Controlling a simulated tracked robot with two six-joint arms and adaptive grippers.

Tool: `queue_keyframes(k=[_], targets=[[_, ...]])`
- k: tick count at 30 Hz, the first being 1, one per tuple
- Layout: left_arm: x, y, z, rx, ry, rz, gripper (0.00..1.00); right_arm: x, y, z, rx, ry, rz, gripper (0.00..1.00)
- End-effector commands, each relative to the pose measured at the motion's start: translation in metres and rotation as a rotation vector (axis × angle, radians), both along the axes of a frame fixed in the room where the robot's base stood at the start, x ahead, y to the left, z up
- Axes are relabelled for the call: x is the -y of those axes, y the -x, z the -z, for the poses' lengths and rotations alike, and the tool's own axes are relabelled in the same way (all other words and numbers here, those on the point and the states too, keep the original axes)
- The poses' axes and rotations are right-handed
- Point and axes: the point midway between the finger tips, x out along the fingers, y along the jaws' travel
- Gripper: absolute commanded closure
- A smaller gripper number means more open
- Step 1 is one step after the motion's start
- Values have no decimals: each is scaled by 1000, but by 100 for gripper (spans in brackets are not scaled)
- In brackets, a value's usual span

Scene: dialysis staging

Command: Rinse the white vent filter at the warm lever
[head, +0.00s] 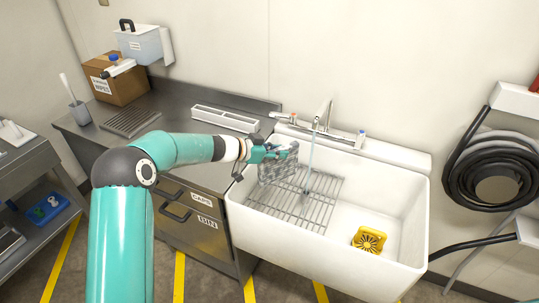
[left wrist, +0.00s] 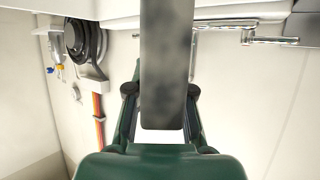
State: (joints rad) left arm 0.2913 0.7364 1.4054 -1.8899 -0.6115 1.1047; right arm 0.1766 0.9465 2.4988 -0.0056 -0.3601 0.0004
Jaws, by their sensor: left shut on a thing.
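My left gripper (head: 279,153) is shut on the vent filter (head: 277,170), a flat panel that looks grey and speckled rather than clean white. The gripper holds it upright over the left part of the white sink (head: 393,187), above the wire rack. In the left wrist view the filter (left wrist: 167,65) is a grey, blotchy slab between the fingers. The tap (head: 327,112) stands at the sink's back, and a thin pale stream (head: 311,155) falls from it, just right of the filter. I cannot tell which lever is the warm one. My right gripper is out of view.
A white divided tray (head: 225,118) sits on the steel counter (head: 170,112). A black hose reel (head: 492,182) hangs on the right wall.

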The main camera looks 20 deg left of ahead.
Motion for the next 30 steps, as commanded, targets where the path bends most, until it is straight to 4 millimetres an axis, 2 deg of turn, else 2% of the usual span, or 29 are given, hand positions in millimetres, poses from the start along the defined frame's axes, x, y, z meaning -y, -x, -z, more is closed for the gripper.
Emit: queue_keyframes(k=[14,15,21,30], targets=[[31,-38,10,1,0,1,100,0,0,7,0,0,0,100],[32,-41,5,-1,1,1,100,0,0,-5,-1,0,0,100],[43,-53,8,-1,1,3,100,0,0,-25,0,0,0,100],[52,-66,14,0,1,2,100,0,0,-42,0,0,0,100]])
